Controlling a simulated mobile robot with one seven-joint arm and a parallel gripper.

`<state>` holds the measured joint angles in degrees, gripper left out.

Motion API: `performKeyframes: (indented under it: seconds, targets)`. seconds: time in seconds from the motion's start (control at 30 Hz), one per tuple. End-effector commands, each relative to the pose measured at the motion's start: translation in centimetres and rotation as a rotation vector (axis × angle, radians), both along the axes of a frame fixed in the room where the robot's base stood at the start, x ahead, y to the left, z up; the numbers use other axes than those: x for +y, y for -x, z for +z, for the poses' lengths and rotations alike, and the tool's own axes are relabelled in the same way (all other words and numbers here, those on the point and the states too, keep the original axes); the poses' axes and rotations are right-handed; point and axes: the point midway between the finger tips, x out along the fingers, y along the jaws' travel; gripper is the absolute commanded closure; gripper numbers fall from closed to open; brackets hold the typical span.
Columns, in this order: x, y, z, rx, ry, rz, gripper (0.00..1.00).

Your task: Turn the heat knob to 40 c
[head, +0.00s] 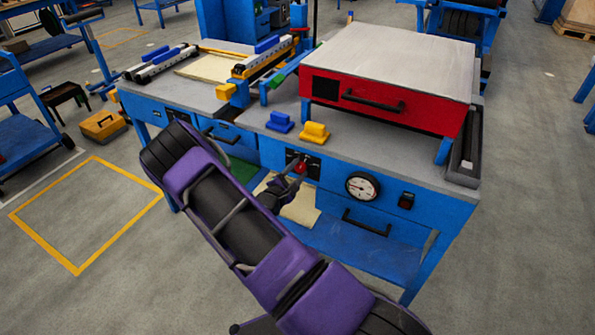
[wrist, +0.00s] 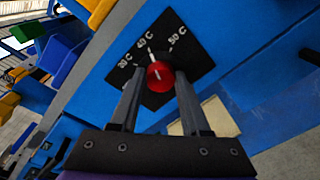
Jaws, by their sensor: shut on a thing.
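The red heat knob (wrist: 160,75) sits on a black dial plate (wrist: 185,48) marked 30 C, 40 C and 50 C. In the wrist view the two fingers of my gripper (wrist: 157,80) stand on either side of the knob, shut on it. A white line runs from the knob's top toward the 40 C label; I cannot tell surely whether it is the knob's pointer or a printed tick. In the head view the knob (head: 299,167) shows small on the bench's blue front, with my gripper (head: 293,178) at it and my purple arm reaching up from below.
A round gauge (head: 362,186) and a dark switch (head: 406,200) sit right of the knob. A red press box (head: 385,107) with a black handle stands above. Blue (head: 280,122) and yellow (head: 314,132) blocks lie on the bench top. A drawer handle (head: 367,223) projects below.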

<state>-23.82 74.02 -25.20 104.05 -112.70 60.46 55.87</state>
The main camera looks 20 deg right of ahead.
Motion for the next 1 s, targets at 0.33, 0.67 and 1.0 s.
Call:
performKeyframes:
  seconds: [0.33, 0.67, 1.0]
  targets:
    - [0.0, 0.0, 0.0, 0.001, 0.000, -0.001, 0.24]
    - [0.3, 0.2, 0.0, 0.002, -0.001, 0.000, 0.24]
    - [5.4, 4.0, 0.7, 0.004, -0.001, 0.004, 0.24]
